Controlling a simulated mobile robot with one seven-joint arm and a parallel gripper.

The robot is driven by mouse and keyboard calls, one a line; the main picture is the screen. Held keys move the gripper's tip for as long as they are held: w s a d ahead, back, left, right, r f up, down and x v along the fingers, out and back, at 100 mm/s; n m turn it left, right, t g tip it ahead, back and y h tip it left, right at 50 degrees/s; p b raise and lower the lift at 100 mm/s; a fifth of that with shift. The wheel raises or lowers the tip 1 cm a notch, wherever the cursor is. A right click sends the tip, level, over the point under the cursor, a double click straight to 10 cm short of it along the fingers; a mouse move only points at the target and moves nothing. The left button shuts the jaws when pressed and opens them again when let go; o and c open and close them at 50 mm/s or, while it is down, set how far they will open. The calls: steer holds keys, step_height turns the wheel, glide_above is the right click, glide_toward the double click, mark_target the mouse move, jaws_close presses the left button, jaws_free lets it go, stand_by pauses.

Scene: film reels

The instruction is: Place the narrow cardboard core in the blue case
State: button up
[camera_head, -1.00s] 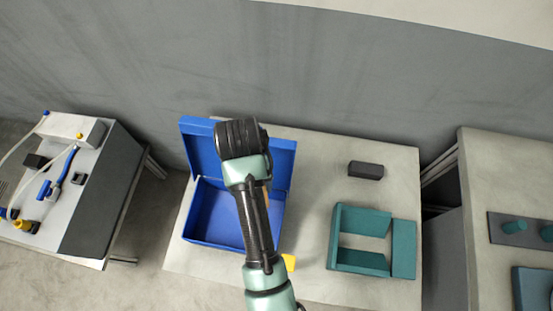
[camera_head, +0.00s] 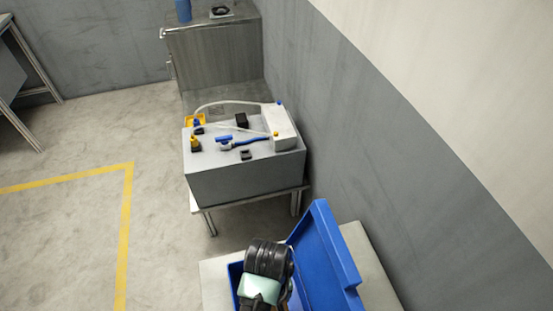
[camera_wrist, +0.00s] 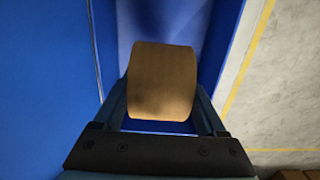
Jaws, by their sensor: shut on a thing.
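The narrow cardboard core (camera_wrist: 162,78), a plain brown cylinder, sits between the fingers of my gripper (camera_wrist: 162,104) in the wrist view. My gripper is shut on it. The blue case (camera_head: 325,258) stands open at the bottom of the head view with its lid raised on the right. Its blue walls (camera_wrist: 50,85) surround the core in the wrist view, so the core is over or inside the case. I cannot tell whether it touches the case floor. My wrist hides the fingers and core in the head view.
The pale table (camera_head: 365,262) under the case ends close to the grey wall. A grey bench (camera_head: 245,178) with a white box (camera_head: 284,128), hoses and small blue and yellow parts stands beyond. A yellow floor line (camera_head: 125,225) runs at left, with open floor around it.

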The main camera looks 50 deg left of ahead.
steer(key=shift+d+f, duration=0.1)
steer(key=shift+f, duration=2.85)
steer(key=shift+f+b, duration=0.15)
steer(key=shift+b, duration=0.15)
steer(key=o, duration=1.3)
steer(key=r, duration=0.4)
steer(key=r+p, duration=0.1)
steer(key=r, duration=0.7)
steer(key=shift+a+r, duration=0.15)
steer(key=shift+a, duration=0.1)
